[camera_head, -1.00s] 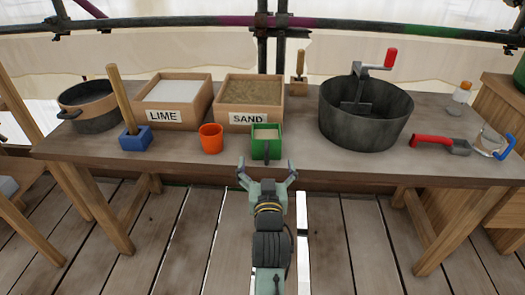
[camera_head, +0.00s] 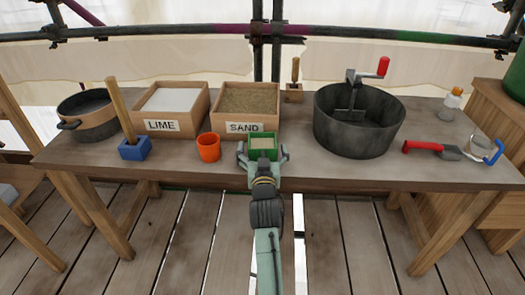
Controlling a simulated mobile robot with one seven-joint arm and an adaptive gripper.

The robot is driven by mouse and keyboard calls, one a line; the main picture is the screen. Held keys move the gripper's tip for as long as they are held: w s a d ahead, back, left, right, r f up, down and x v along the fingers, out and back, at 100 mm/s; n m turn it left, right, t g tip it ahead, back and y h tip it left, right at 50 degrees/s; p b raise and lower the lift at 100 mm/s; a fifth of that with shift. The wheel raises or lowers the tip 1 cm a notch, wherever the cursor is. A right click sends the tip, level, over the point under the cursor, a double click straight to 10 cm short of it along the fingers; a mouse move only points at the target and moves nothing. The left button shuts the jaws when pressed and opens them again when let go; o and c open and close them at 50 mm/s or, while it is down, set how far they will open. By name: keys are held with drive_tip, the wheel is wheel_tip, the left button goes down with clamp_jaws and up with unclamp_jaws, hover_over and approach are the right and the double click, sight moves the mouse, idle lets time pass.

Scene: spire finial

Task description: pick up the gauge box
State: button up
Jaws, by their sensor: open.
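The gauge box, which I take to be the small green open-topped box (camera_head: 263,137), stands near the front edge of the workbench, in front of the sand box. Its top shows a pale tan inside. My gripper (camera_head: 262,153) is open, with one finger to the left and one to the right of the green box's front part. I cannot tell whether the fingers touch it. The gripper hides the lower front of the box and its handle.
An orange cup (camera_head: 208,147) stands close to the left. The sand box (camera_head: 245,128) and lime box (camera_head: 160,126) stand behind. A big dark tub (camera_head: 358,140) is to the right. A blue block (camera_head: 135,149) with a wooden handle stands left on the bench (camera_head: 310,170).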

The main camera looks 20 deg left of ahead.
drive_tip(key=shift+c, duration=0.4)
drive_tip(key=c, duration=1.2)
drive_tip(key=shift+c, duration=0.3)
